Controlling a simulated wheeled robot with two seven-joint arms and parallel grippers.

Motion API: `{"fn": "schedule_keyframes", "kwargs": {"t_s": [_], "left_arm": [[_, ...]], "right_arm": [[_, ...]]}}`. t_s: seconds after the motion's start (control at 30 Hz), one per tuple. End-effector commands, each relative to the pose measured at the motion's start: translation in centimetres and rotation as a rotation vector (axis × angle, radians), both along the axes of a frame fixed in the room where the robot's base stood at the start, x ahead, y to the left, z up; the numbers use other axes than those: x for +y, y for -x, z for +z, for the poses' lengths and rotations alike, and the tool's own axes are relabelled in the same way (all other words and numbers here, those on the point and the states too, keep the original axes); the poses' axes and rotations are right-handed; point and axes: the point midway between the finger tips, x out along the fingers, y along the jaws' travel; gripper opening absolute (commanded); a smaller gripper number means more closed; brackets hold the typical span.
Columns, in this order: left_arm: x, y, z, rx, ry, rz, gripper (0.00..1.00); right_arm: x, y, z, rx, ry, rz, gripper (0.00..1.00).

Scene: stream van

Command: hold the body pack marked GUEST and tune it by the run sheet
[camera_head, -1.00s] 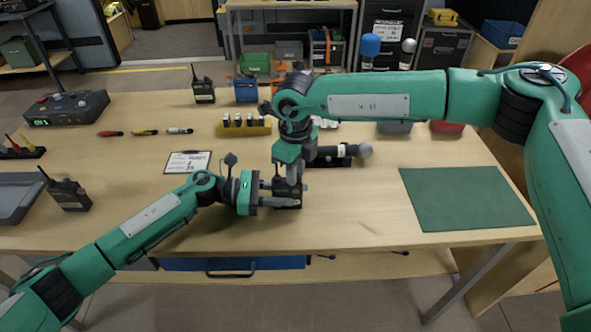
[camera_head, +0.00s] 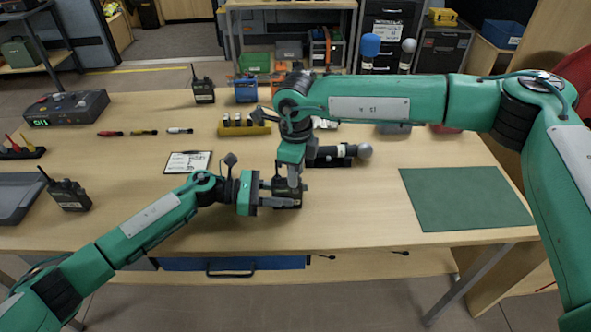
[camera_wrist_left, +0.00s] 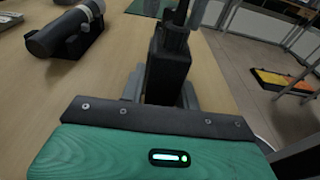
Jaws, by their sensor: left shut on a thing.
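A dark body pack (camera_head: 289,201) is upright near the front middle of the table. My left gripper (camera_head: 278,194) is shut on it from the left; the pack (camera_wrist_left: 168,72) also stands between the fingers in the left wrist view. Its marking is hidden or too small to read. My right gripper (camera_head: 293,181) points down at the pack's top, and its dark fingers (camera_wrist_left: 178,30) show there in the left wrist view. I cannot tell whether it touches or how far it is open. A white sheet on a dark board (camera_head: 188,162) lies left of the grippers, its writing unreadable.
A microphone in a black cradle (camera_head: 337,155) lies just behind the grippers. Another radio (camera_head: 68,195) stands at the left beside a grey tray (camera_head: 15,195). The green mat (camera_head: 465,198) at right is bare.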

Motion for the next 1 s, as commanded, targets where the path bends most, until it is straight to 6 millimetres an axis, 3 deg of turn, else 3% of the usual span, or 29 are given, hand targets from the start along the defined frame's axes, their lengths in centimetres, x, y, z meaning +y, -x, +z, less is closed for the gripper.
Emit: {"fn": "schedule_keyframes", "kwargs": {"t_s": [0.3, 1.0], "left_arm": [[0.0, 0.0, -0.1, 0.001, -0.001, 0.0, 0.02], [0.0, 0.0, -0.1, 0.001, -0.001, 0.0, 0.02]], "right_arm": [[0.1, 0.0, 0.3, -0.001, -0.002, 0.0, 0.3], [0.1, 0.1, 5.6, 0.001, -0.001, 0.0, 0.3]]}}
